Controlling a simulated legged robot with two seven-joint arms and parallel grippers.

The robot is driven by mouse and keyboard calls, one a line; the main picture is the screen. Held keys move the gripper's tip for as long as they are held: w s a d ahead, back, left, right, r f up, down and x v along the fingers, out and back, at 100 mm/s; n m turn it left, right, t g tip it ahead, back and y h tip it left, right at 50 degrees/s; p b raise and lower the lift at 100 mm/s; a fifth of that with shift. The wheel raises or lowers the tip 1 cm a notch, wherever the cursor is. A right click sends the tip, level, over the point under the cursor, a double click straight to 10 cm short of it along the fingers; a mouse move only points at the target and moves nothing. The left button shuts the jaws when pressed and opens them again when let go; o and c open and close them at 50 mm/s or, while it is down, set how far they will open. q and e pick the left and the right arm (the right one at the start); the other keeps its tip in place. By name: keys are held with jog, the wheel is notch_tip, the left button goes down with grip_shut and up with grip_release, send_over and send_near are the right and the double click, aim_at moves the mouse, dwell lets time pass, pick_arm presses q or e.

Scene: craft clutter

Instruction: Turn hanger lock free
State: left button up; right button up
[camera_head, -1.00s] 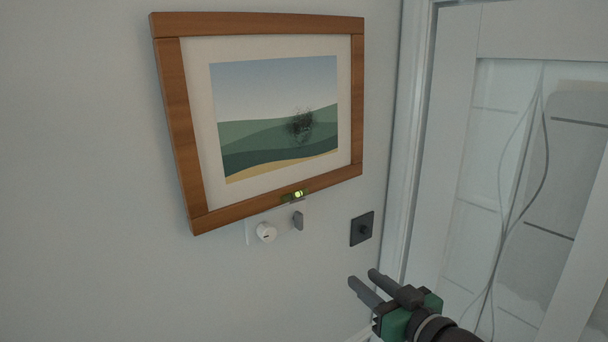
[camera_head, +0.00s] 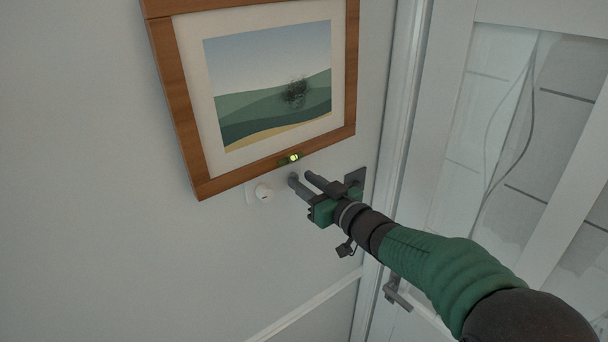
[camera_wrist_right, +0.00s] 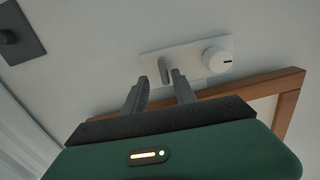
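The framed landscape picture (camera_head: 178,100) hangs on the wall. Below its lower edge is a pale wall plate (camera_wrist_right: 190,54) with a round white knob (camera_head: 264,193) and a small upright grey tab (camera_wrist_right: 163,70), which looks like the hanger lock. The knob also shows in the wrist view (camera_wrist_right: 217,61). My right gripper (camera_head: 300,176) is open in front of the plate. In the wrist view its fingers (camera_wrist_right: 160,79) are apart, with the tab appearing between their tips; contact cannot be told. In the head view the fingers hide the tab. My left gripper is out of view.
A small green spirit level (camera_head: 290,159) sits at the frame's lower edge, just above my fingers. A dark square wall fitting (camera_head: 355,178) is to the right, partly behind my gripper. A panelled door (camera_head: 450,110) with a handle (camera_head: 396,294) stands at right. The wall at left is clear.

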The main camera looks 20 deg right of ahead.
jog(key=shift+a+r, duration=0.1)
jog(key=shift+a, duration=0.1)
jog(key=shift+w+a, duration=0.15)
jog(key=shift+a, duration=0.2)
jog(key=shift+c, duration=0.6)
jog(key=shift+w+a, duration=0.1)
jog(key=shift+a, duration=0.05)
jog(key=c, duration=0.5)
grip_shut()
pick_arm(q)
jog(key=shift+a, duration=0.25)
pick_arm(e)
jog(key=shift+d, duration=0.35)
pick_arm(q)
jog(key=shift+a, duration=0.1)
pick_arm(e)
jog(key=shift+a, duration=0.1)
